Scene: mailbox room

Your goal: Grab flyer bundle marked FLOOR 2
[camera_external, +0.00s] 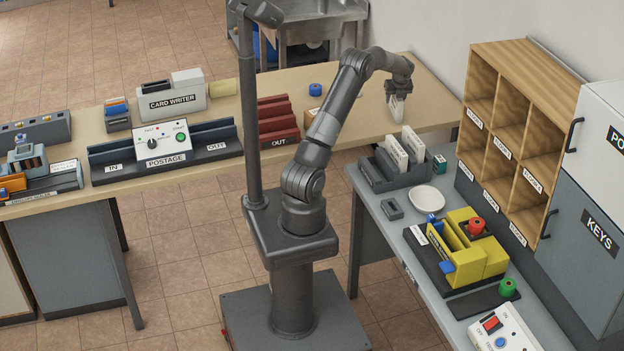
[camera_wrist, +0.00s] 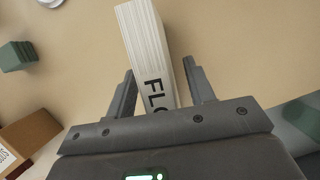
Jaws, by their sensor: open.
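My gripper (camera_external: 398,88) is over the wooden table near its right end, pointing down. In the wrist view my gripper (camera_wrist: 160,76) is open, with one dark finger on each side of a white flyer bundle (camera_wrist: 146,40). Small gaps show between fingers and bundle. Black letters "FLO" show on it; the rest of the marking is hidden by my gripper's body. In the external view this bundle (camera_external: 397,108) is upright under my gripper. Two more white bundles (camera_external: 396,152) (camera_external: 412,142) stand in a dark grey rack (camera_external: 378,174) on the grey counter; their markings are too small to read.
Wooden pigeonholes (camera_external: 505,120) stand behind the counter at the right. A red OUT tray (camera_external: 278,125) and a blue roll (camera_external: 315,89) are on the wooden table (camera_external: 345,125). In the wrist view a brown box (camera_wrist: 28,138) is lower left and a green block (camera_wrist: 17,55) upper left.

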